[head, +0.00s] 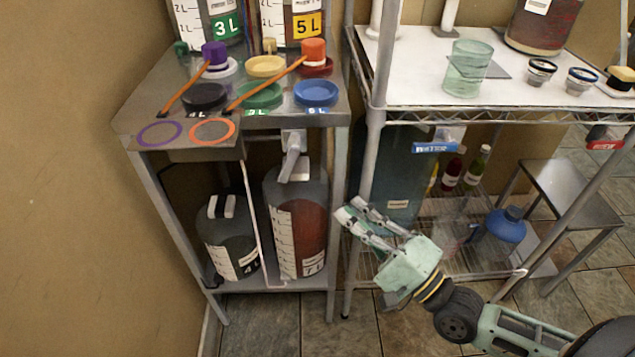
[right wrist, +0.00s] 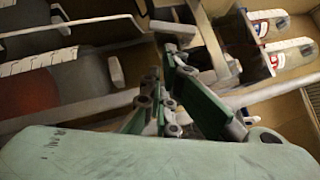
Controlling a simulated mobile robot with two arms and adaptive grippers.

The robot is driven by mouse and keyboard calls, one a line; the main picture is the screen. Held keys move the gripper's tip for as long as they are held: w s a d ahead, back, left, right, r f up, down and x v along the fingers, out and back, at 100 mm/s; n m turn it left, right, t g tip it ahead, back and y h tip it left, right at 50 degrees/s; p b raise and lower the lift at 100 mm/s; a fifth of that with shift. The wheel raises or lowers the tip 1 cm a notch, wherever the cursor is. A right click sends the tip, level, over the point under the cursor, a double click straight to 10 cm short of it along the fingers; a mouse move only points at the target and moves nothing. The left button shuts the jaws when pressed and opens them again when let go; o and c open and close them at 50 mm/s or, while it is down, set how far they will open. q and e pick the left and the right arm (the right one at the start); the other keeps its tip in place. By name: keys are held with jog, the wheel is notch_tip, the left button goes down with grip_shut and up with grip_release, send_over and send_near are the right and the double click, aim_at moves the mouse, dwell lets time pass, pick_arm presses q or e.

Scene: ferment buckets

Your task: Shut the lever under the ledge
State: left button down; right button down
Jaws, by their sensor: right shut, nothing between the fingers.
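The grey lever (head: 290,165) hangs from a pale mount (head: 293,138) under the front ledge (head: 240,138) of the left metal stand. It slants down and slightly left, just above the large 7 L container (head: 297,225). My right gripper (head: 351,206) is to the right of the lever and lower in the head view, in front of the gap between the stand and the wire rack. Its fingers are shut and empty, pointing up and left, apart from the lever. The fingers also show in the right wrist view (right wrist: 160,92); I cannot clearly pick out the lever there. My left gripper is not in view.
A 4 L container (head: 228,240) stands on the stand's lower shelf. Coloured lids and two orange straps lie on top. The stand's front right leg (head: 338,225) and the rack post (head: 376,130) are close to my right gripper. A blue-labelled tap (head: 437,147) hangs under the rack's shelf.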

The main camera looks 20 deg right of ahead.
aim_at(289, 162)
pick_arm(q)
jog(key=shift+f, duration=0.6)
pick_arm(e)
jog(key=x, duration=1)
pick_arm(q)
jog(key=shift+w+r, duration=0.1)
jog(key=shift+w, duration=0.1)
pick_arm(e)
jog(key=shift+f, duration=0.1)
